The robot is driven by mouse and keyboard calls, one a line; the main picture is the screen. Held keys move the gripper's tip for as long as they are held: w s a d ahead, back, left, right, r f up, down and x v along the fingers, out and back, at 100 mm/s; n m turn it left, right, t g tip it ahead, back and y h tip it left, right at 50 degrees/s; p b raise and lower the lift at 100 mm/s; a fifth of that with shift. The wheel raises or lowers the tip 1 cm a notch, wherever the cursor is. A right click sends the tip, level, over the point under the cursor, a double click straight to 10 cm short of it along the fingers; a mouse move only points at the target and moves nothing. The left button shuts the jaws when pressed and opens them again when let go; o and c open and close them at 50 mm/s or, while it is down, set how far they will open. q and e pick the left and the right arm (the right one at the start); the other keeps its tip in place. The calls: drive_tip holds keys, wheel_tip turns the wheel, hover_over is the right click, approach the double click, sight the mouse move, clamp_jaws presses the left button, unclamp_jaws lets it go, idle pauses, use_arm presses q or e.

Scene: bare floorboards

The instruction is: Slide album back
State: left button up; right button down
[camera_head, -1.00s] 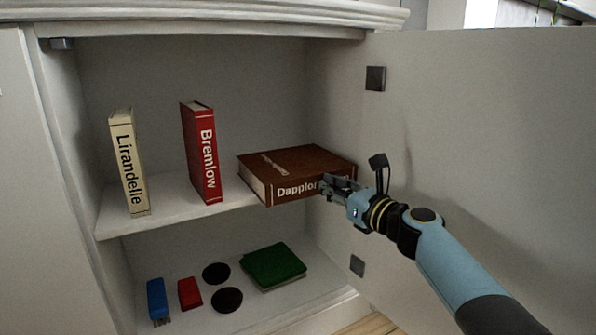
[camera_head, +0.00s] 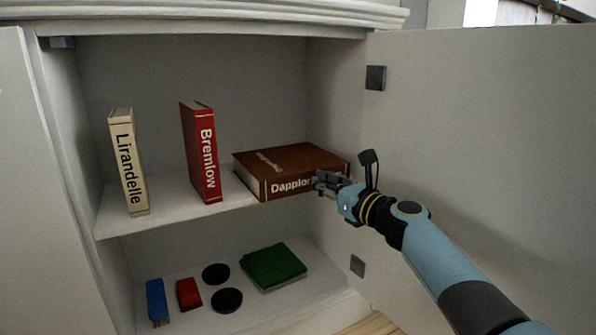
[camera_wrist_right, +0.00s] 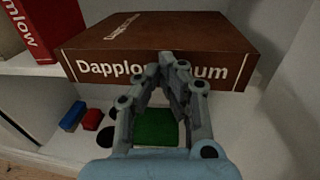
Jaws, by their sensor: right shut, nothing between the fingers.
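The album is a thick brown book (camera_head: 292,160) with white lettering starting "Dapplo" on its spine. It lies flat on the right part of the upper cabinet shelf (camera_head: 165,216), spine facing out near the shelf's front edge. My right gripper (camera_head: 318,182) is shut and empty, its fingertips at the right half of the spine, appearing to touch it. In the right wrist view the gripper (camera_wrist_right: 168,60) covers the middle of the spine lettering on the brown album (camera_wrist_right: 165,35). My left gripper is not in view.
A red book (camera_head: 201,152) and a cream book (camera_head: 129,162) stand upright left of the album. On the lower shelf are a green book (camera_head: 274,266), two black discs, a red object (camera_head: 189,294) and a blue brush (camera_head: 157,302). The open door (camera_head: 480,130) is at right.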

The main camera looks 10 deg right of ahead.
sight(309, 177)
drive_tip(key=shift+b+x, duration=0.65)
drive_tip(key=shift+x, duration=1.7)
drive_tip(key=shift+s+d, duration=0.2)
drive_tip(key=shift+s, duration=0.15)
drive_tip(key=p+v, duration=0.3)
drive_tip(key=v, duration=0.9)
drive_tip(key=shift+s+p, duration=0.2)
drive_tip(key=shift+p, duration=0.1)
drive_tip(key=shift+f, duration=0.15)
